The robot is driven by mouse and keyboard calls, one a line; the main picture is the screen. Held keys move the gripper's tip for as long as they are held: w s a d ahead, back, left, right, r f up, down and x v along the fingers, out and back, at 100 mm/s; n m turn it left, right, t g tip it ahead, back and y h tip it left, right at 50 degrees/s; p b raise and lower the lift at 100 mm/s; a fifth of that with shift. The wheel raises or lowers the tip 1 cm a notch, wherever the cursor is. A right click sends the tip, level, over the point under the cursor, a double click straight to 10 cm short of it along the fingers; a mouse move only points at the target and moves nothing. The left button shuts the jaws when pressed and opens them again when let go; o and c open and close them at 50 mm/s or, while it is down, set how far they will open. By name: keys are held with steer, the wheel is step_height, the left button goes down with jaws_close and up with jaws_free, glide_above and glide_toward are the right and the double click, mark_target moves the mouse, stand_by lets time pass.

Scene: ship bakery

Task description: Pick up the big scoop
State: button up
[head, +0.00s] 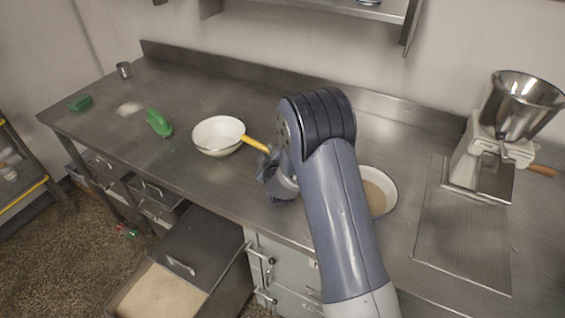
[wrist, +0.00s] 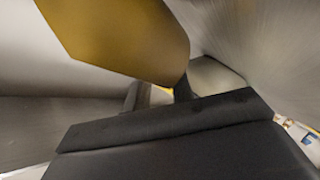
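A yellow handle (head: 255,144) slants out of a white bowl-shaped thing (head: 214,139) on the steel counter, at the middle of the head view. I take it for the big scoop, but cannot tell whether the white part is its own pan or a separate bowl. My gripper (head: 268,172) is low at the right end of this handle, partly hidden by my arm. In the wrist view the yellow handle (wrist: 120,35) fills the top, very close, beside the black finger parts (wrist: 170,122). Whether the fingers touch or grip it cannot be made out.
A green tool (head: 158,123) and another green thing (head: 80,102) lie left on the counter (head: 190,85), near spilled flour (head: 129,109) and a metal cup (head: 124,70). A flour-filled bowl (head: 391,201) is right of my arm. A mill (head: 482,150) stands far right. A shelf overhangs behind.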

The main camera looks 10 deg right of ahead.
jaws_close()
